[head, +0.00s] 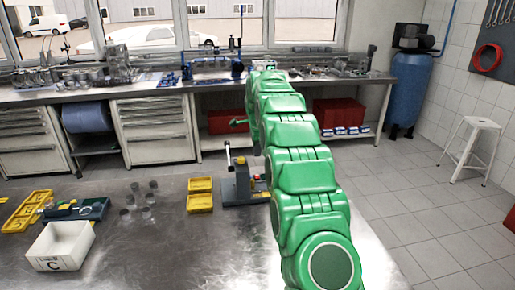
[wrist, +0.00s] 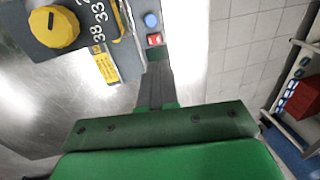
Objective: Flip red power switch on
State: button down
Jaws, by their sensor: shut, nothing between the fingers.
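The red power switch (wrist: 154,40) is a small red rocker on the edge of a grey control panel (wrist: 75,45) in the wrist view. A blue round button (wrist: 150,20) sits just above it. My gripper (wrist: 158,66) is shut and empty, its dark fingers pointing at the switch with their tips just below it in the picture. I cannot tell whether they touch it. In the head view the grey machine (head: 243,188) stands on the metal table, partly behind my green arm; the switch and my fingertips are hidden there.
A large yellow knob (wrist: 53,27) and a yellow label (wrist: 105,65) are on the panel. Yellow trays (head: 200,203) and a white bin marked C (head: 60,247) stand on the table to the left.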

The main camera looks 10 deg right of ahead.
aim_at(257, 175)
jog(key=f, duration=0.3)
jog(key=w+f, duration=0.1)
jog(key=f, duration=0.6)
jog(key=shift+w, duration=0.35)
